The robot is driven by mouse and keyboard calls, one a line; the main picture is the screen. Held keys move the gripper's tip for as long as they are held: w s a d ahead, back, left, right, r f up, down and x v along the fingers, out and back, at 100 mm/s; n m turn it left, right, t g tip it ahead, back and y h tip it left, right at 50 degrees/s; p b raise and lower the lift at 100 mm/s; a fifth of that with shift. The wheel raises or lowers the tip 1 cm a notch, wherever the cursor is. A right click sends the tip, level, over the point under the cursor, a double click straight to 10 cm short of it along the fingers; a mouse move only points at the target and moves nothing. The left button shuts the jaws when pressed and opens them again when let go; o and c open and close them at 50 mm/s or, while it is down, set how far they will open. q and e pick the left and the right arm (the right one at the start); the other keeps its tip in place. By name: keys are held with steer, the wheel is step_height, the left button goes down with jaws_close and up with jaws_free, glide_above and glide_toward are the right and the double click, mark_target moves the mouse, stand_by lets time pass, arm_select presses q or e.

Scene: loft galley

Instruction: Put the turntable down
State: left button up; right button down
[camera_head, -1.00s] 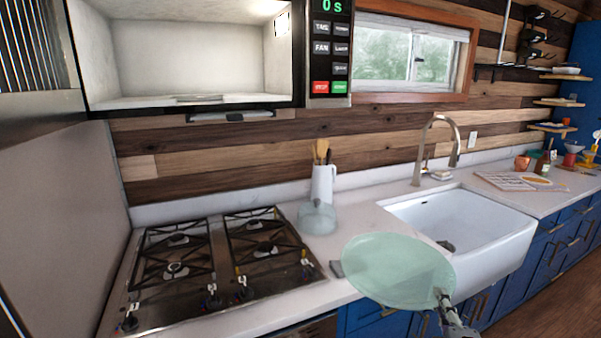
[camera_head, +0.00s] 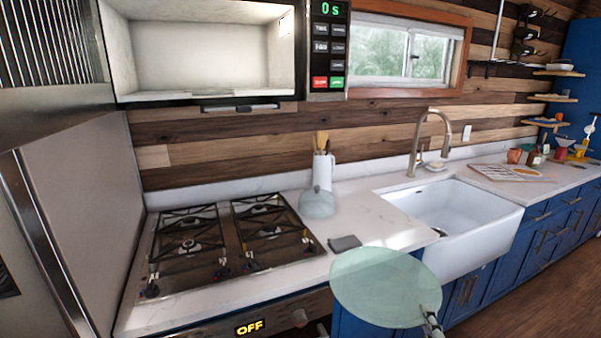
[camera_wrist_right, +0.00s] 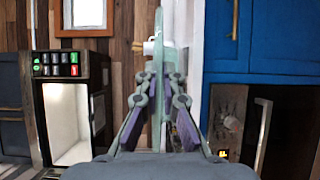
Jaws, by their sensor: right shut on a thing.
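The turntable is a round, pale green glass plate (camera_head: 385,286). My right gripper (camera_head: 432,318) is shut on its right edge in the head view and holds it roughly level in the air, in front of the counter's front edge. In the right wrist view the turntable (camera_wrist_right: 167,40) shows edge-on as a thin pale strip, between the two fingers of my right gripper (camera_wrist_right: 160,95). My left gripper is not in view.
An open, empty microwave (camera_head: 205,55) hangs above the gas stove (camera_head: 230,245). A utensil jug (camera_head: 323,172), a glass dome (camera_head: 317,203) and a small grey item (camera_head: 345,243) stand on the white counter (camera_head: 385,222), with bare counter between them and the sink (camera_head: 470,215).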

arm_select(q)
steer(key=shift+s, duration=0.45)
arm_select(e)
steer(key=a+f+n+y, duration=0.1)
steer(key=a+f+y, duration=0.1)
steer(key=a+f, duration=0.6)
steer(key=shift+s+a+f+n+y, duration=0.15)
steer(key=shift+s+f+n+y, duration=0.2)
steer(key=shift+f, duration=2.1)
